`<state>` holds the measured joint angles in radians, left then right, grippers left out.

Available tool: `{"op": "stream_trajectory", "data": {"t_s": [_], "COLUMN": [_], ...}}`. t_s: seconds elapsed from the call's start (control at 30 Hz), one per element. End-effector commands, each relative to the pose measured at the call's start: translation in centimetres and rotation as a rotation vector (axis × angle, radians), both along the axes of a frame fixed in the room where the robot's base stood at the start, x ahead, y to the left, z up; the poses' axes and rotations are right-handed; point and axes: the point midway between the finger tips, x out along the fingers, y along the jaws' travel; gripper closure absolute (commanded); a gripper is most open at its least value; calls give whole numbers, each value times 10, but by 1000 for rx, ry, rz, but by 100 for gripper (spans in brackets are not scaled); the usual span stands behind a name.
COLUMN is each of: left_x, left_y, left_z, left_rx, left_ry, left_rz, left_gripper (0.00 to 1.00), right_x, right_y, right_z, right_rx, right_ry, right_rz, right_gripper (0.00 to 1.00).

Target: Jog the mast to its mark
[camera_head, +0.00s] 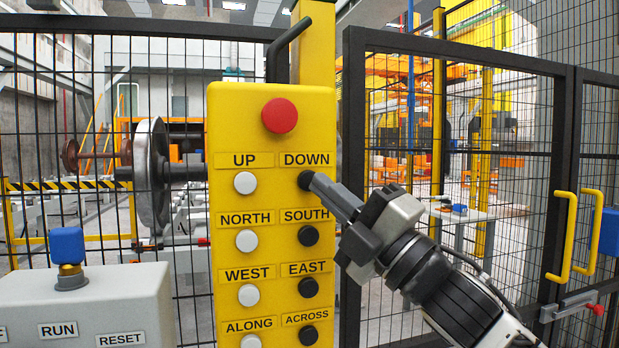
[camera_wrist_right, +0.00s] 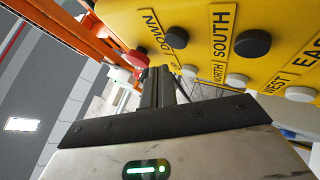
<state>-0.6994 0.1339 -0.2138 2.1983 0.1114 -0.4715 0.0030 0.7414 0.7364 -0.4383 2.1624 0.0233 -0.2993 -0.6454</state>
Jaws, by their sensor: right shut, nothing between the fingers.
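A yellow pendant box (camera_head: 271,205) hangs in front of the fence, with a red button (camera_head: 280,115) at its top. Below are white and black buttons labelled UP, DOWN, NORTH, SOUTH, WEST, EAST, ALONG and ACROSS. My right gripper (camera_head: 312,182) is shut and empty, its fingertips at the black DOWN button (camera_head: 304,181), which they partly cover. I cannot tell whether the button is pressed in. The mast cannot be made out for certain. My left gripper is out of view.
A grey box (camera_head: 88,308) with a blue-topped switch (camera_head: 68,255) and RUN and RESET labels stands at lower left. Behind the black mesh fence is a wheelset (camera_head: 152,173). A gate with yellow handles (camera_head: 563,238) is at right.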

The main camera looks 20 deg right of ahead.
Motion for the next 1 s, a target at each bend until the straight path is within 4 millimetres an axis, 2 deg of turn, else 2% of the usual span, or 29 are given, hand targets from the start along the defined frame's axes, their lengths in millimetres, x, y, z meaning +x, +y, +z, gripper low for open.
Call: {"op": "stream_trajectory", "data": {"t_s": [0.1, 0.27, 1.0], "left_x": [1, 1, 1], "left_y": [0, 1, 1], "left_z": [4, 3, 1], "left_rx": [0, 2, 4], "left_ry": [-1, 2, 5], "left_rz": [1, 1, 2], "left_gripper": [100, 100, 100], "right_x": [10, 17, 17], "right_y": [0, 1, 1], "right_z": [2, 1, 0], "right_rx": [1, -1, -1], "right_ry": [-1, -1, -1], "right_rz": [0, 0, 0], "right_gripper": [100, 100, 100]}}
